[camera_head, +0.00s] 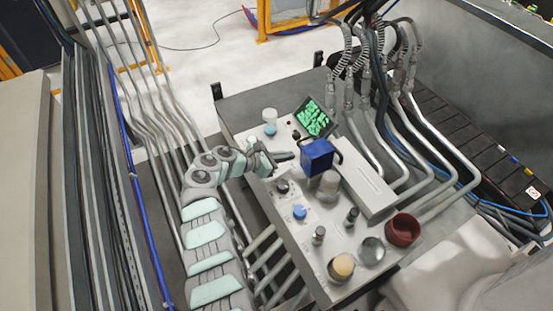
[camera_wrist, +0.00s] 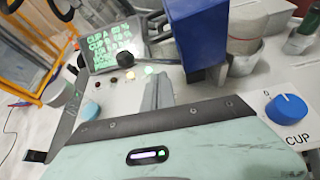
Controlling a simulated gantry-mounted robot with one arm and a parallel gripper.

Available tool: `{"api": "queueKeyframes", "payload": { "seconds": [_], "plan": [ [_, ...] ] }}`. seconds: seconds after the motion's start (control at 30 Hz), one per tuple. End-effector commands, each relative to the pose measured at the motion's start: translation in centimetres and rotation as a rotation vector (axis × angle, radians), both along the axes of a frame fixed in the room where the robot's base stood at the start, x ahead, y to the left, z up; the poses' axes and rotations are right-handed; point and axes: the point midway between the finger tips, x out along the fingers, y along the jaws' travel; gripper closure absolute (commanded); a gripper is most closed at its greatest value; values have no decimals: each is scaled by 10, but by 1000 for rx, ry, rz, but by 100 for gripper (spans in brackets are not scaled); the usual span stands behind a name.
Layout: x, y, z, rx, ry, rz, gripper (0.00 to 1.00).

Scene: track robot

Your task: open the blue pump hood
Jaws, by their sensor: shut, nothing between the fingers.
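The blue pump hood (camera_head: 317,157) is a boxy blue cover standing on the control panel (camera_head: 322,236), just below the green-text display. In the wrist view the hood (camera_wrist: 197,40) fills the upper middle, just right of my fingers. A grey cylinder (camera_head: 329,184) stands beside it. My gripper (camera_head: 287,156) is shut and empty, its tip pointing at the left side of the hood. The fingers (camera_wrist: 158,92) show narrow and together in the wrist view. A small gap seems to separate them from the hood; contact cannot be told. The hood's far side is hidden.
A display (camera_head: 314,118) tilts up behind the hood. A blue knob (camera_head: 300,212), labelled CUP in the wrist view, lies in front. A long pale box (camera_head: 368,190) and pipes stand to the right. A dark red cup (camera_head: 403,230) and metal cup (camera_head: 372,251) stand near the front.

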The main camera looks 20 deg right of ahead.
Motion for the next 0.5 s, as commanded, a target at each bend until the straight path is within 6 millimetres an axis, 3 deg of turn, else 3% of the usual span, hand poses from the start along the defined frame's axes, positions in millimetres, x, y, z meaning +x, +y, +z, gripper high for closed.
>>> {"api": "queueKeyframes", "payload": {
  "seconds": [0.07, 0.5],
  "plan": [
    [0, -11, -7, 0, 2, -4, 100],
    [0, -13, 26, 0, -5, 0, 100]
  ]
}}
